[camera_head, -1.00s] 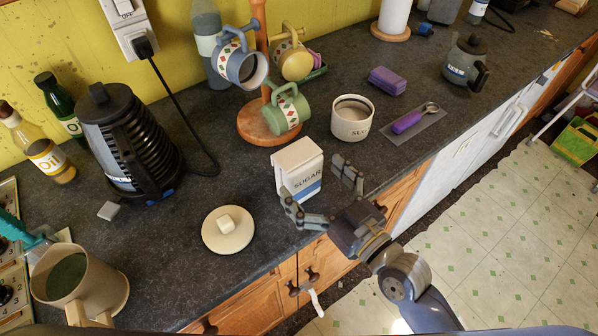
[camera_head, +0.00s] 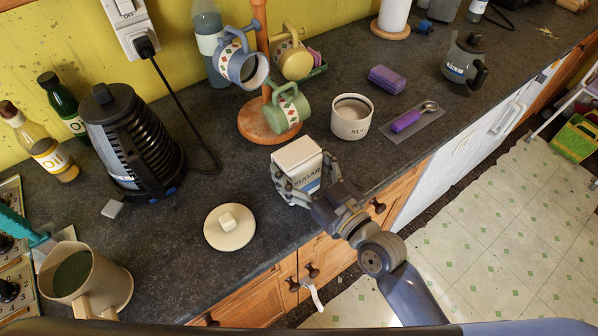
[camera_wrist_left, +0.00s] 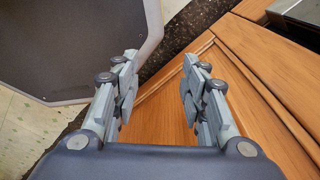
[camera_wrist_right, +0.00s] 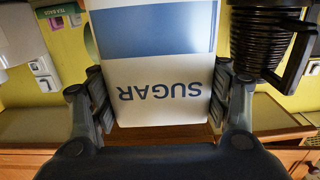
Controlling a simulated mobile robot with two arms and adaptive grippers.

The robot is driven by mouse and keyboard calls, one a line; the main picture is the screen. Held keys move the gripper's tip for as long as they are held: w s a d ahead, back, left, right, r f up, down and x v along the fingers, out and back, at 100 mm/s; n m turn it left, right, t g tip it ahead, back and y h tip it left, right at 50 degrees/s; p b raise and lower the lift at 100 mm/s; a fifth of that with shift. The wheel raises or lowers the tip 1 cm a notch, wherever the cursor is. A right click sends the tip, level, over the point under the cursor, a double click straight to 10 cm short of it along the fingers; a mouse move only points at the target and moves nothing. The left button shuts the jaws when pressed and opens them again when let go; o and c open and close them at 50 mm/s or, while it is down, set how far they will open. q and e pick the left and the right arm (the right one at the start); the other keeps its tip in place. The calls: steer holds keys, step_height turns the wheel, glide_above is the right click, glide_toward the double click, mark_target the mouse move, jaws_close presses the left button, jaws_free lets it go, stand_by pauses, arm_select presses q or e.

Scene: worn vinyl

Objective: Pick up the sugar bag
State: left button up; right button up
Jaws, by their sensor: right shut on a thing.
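The sugar bag (camera_head: 298,163) is a white block with a blue band and the word SUGAR, upright on the dark worktop near its front edge. My right gripper (camera_head: 304,184) is around it from the front, with a finger on each side. In the right wrist view the sugar bag (camera_wrist_right: 160,75) fills the middle, and the fingers of the right gripper (camera_wrist_right: 160,102) press on its two sides. My left gripper (camera_wrist_left: 158,85) shows only in the left wrist view, open and empty in front of a wooden cupboard door.
A black kettle (camera_head: 130,140) and a beige jug (camera_head: 85,275) are further left.

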mark_target(299, 156)
steer(key=shift+r, duration=0.15)
step_height(299, 156, up, 2)
steer(key=shift+r+p, duration=0.1)
steer(key=shift+p, duration=1.15)
steer(key=shift+r+p, duration=0.85)
steer(key=shift+p, duration=0.05)
steer(key=s+a+p, duration=0.1)
steer(key=s+p, duration=0.1)
steer(key=s, duration=0.6)
steer(key=s+a+r+p, duration=0.1)
steer(key=s+a+p, duration=0.1)
steer(key=s, duration=0.5)
steer(key=shift+s+a+p, duration=0.3)
steer(key=shift+s+p, duration=0.05)
steer(key=shift+p, duration=0.25)
